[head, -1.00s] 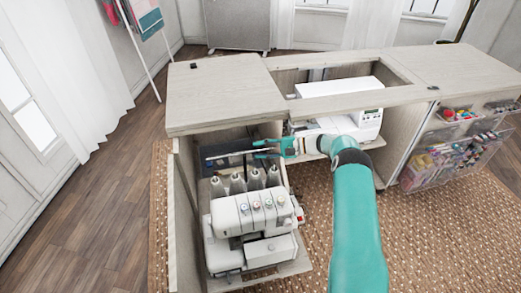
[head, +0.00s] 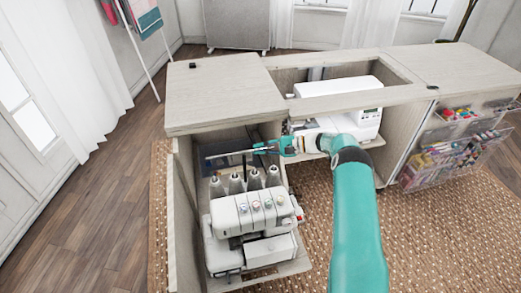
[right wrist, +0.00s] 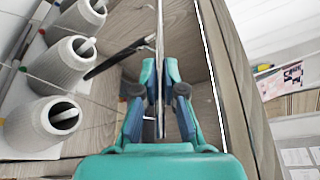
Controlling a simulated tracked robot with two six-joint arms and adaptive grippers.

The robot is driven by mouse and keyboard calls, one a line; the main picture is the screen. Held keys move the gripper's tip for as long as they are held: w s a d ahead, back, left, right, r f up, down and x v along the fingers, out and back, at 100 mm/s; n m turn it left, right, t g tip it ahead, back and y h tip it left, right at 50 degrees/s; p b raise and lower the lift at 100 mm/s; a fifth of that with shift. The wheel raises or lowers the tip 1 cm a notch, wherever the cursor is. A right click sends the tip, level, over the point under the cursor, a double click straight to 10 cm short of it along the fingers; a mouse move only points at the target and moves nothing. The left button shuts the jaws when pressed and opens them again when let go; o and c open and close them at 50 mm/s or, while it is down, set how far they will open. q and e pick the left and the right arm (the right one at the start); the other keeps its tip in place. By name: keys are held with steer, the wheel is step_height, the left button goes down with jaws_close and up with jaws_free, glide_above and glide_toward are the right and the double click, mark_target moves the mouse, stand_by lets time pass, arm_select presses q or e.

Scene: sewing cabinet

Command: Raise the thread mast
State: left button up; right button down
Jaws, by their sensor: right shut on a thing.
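The overlocker (head: 250,215), white with several coloured dials, stands on a low shelf in the open left bay of the cabinet. Several grey thread cones (head: 236,183) stand behind it; some also show in the right wrist view (right wrist: 75,62). The thread mast's thin pale bar (head: 228,154) runs sideways above the cones. My right gripper (head: 262,148) is at the bar's right end, shut on it. In the right wrist view, the gripper (right wrist: 161,95) has the thin bar (right wrist: 160,35) between its fingers. My left gripper is not in view.
The cabinet's wooden top (head: 222,92) overhangs the bay, close above my right gripper. A white sewing machine (head: 340,88) sits in the middle opening. Clear bins (head: 440,165) hang on the right door. Cabinet walls flank the gripper closely.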

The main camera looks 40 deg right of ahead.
step_height(320, 180, up, 19)
steer(key=p, duration=0.4)
steer(key=shift+w+d+r, duration=0.1)
steer(key=shift+r, duration=0.05)
steer(key=c, duration=1.3)
jaws_free()
steer(key=shift+o, duration=0.2)
steer(key=v, duration=1.2)
